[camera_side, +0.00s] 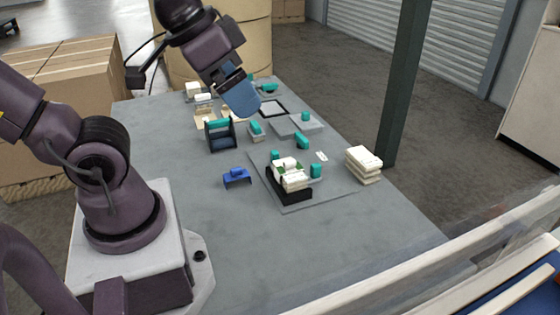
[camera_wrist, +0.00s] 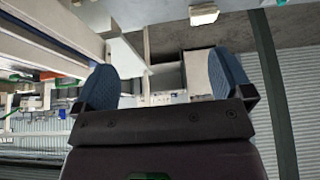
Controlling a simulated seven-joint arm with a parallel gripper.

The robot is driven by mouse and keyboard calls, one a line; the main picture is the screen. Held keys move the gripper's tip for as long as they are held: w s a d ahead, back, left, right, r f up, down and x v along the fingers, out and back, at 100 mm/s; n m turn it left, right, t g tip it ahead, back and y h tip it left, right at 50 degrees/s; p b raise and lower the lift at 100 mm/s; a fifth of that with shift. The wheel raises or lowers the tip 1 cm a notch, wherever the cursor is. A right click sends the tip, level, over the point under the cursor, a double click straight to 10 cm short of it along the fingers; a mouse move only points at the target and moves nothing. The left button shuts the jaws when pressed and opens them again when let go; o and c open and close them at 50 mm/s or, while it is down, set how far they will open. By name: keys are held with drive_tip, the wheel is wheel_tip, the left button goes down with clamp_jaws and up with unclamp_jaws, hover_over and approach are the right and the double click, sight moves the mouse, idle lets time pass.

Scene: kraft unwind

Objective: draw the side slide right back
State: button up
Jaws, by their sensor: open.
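A cream and black device (camera_side: 290,178) with green parts sits on a thin grey mat (camera_side: 300,203) near the middle of the table in the side view. I cannot make out which part of it, if any, is the side slide. My gripper (camera_side: 241,98) is up and behind the device, over the far part of the table, apart from it. In the wrist view its two blue fingers (camera_wrist: 165,85) stand wide apart with nothing between them. The device is not recognisable in the wrist view, which looks out across the room.
A small blue piece (camera_side: 236,177) lies left of the mat. A dark blue-grey stand (camera_side: 220,134) and several teal and cream pieces fill the table's far half. A cream stack (camera_side: 363,164) stands at the right edge, near a dark post (camera_side: 402,80). The near table (camera_side: 300,245) is clear.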

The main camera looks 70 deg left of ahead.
idle(0.3)
drive_tip(key=c, duration=0.4)
drive_tip(key=shift+w+a+f+n+g, duration=0.2)
drive_tip(key=shift+a+f+n+g, duration=0.1)
drive_tip(key=shift+a+f, duration=0.2)
drive_tip(key=shift+w+a+f+n+g, duration=0.2)
drive_tip(key=shift+a+f+g, duration=0.15)
drive_tip(key=shift+f, duration=0.15)
drive_tip(key=c, duration=0.6)
drive_tip(key=shift+o, duration=0.2)
drive_tip(key=n+g, duration=0.4)
drive_tip(key=n, duration=1.3)
hover_over(274, 151)
wheel_tip(274, 151, down, 18)
wheel_tip(274, 151, down, 12)
drive_tip(key=shift+f, duration=0.2)
